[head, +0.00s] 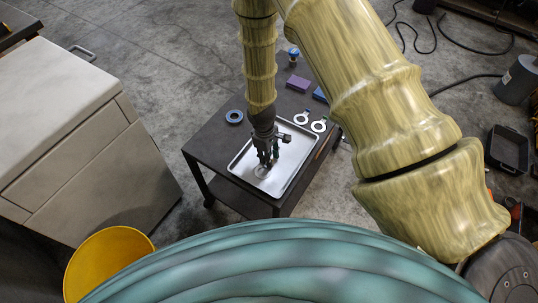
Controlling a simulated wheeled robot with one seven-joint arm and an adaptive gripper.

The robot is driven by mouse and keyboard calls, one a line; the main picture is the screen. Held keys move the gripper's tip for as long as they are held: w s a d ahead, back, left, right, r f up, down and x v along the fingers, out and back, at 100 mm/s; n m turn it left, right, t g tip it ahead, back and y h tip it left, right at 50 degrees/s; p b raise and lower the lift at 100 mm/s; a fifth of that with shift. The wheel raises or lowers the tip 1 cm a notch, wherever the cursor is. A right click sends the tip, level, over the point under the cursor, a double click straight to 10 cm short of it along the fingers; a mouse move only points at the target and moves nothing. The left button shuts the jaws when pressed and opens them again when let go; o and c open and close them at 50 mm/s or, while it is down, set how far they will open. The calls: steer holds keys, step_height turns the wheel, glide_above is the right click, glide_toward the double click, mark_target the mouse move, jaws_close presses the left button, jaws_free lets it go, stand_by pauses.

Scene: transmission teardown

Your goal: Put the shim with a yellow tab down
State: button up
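My gripper (268,163) points down over the metal tray (240,169) on the dark table, with its fingertips low, close to the tray floor. A thin pale ring (261,172) shows in the tray right at the fingertips. It may be the shim, but no yellow tab can be made out. I cannot tell whether the fingers touch the ring or are open or shut. Two pale flat rings with tabs, one (301,118) and another (319,126), lie on the table beyond the tray; their tab colours are too small to tell.
A purple block (298,84), a blue block (320,95) and a blue-topped item (293,55) are at the back. A yellow bucket (108,258) and a pale cabinet (60,120) stand left.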

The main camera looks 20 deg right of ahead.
step_height(320, 180, up, 12)
steer(key=shift+w+a+b, duration=0.3)
steer(key=shift+a, duration=0.15)
stand_by(0.4)
